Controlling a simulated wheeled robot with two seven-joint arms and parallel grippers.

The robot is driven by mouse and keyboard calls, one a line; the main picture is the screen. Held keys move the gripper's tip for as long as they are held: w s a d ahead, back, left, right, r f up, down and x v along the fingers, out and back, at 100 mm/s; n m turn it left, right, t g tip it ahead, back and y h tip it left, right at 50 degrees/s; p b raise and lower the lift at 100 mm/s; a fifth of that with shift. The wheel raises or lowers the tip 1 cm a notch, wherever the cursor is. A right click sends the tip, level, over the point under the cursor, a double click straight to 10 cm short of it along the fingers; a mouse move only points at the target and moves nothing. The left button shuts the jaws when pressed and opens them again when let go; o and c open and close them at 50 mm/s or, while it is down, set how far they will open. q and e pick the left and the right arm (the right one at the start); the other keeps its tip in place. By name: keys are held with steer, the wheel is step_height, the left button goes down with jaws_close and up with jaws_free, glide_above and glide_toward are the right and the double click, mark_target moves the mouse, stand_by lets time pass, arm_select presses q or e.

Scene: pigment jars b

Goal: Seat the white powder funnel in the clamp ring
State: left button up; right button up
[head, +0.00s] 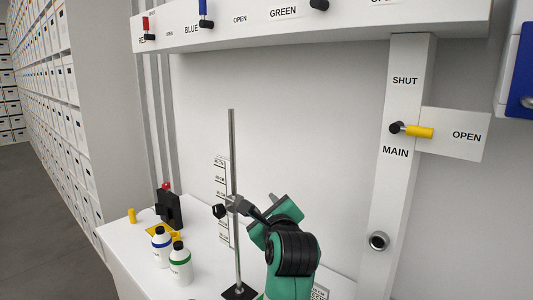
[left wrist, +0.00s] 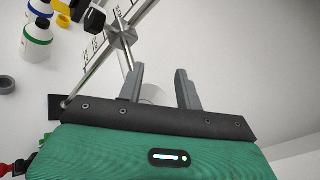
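The lab stand's rod (head: 233,160) rises from the white bench, with a dark clamp (head: 238,205) partway up; the clamp also shows in the left wrist view (left wrist: 121,38). Its ring end is hidden behind my left arm. My left gripper (left wrist: 160,68) is just right of the clamp, its two grey fingers apart. A pale round thing, probably the white powder funnel (left wrist: 155,94), shows between the fingers near the palm edge, partly hidden. I cannot tell whether it sits in the ring, and no finger contact is clear. My right gripper is not in view.
Two white bottles, blue-banded (head: 161,247) and green-banded (head: 180,264), stand left of the rod. A black device with a red knob (head: 168,207) stands behind them. A yellow-handled valve (head: 418,132) is on the post at right.

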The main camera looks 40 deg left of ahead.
arm_select(q)
step_height(320, 180, up, 17)
steer(key=b, duration=0.3)
stand_by(0.5)
stand_by(0.6)
